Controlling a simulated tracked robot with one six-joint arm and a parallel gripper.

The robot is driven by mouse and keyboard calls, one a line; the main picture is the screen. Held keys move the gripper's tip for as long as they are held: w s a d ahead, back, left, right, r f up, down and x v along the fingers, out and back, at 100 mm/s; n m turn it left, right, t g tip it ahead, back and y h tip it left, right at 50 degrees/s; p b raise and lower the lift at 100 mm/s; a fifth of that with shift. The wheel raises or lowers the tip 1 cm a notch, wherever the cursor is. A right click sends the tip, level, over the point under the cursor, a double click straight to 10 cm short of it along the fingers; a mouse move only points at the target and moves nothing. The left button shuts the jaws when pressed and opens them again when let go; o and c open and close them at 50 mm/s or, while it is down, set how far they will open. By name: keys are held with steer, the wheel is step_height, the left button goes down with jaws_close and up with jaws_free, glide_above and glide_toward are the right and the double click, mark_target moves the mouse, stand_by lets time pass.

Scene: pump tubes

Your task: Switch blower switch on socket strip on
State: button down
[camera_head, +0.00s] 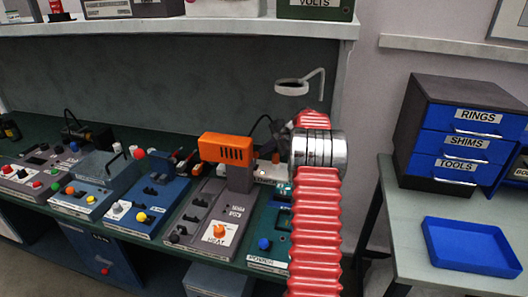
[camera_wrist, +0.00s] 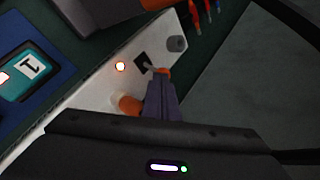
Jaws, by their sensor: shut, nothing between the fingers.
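The white socket strip (camera_wrist: 92,98) runs diagonally across the wrist view. On it is a small switch (camera_wrist: 142,60) with a black square base and a thin pale lever leaning to the lower right. An orange-white lamp (camera_wrist: 120,67) glows beside it. My gripper (camera_wrist: 158,76) is shut and empty, with its grey-purple fingers right by the lever and an orange tip. Whether they touch the lever, I cannot tell. In the head view the strip (camera_head: 272,171) is small, behind the orange blower-like unit (camera_head: 226,149), and partly covered; my gripper cannot be made out there.
A grey knob (camera_wrist: 177,44) and an orange part with a pale end (camera_wrist: 130,103) sit on the strip. A blue panel (camera_wrist: 25,75) lies to its left. Several control boxes crowd the bench; a drawer cabinet (camera_head: 418,110) and blue tray (camera_head: 470,246) stand right.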

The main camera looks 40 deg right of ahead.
steer(key=s+d+r, duration=0.6)
steer(key=r, duration=0.2)
steer(key=shift+d, duration=0.25)
stand_by(0.5)
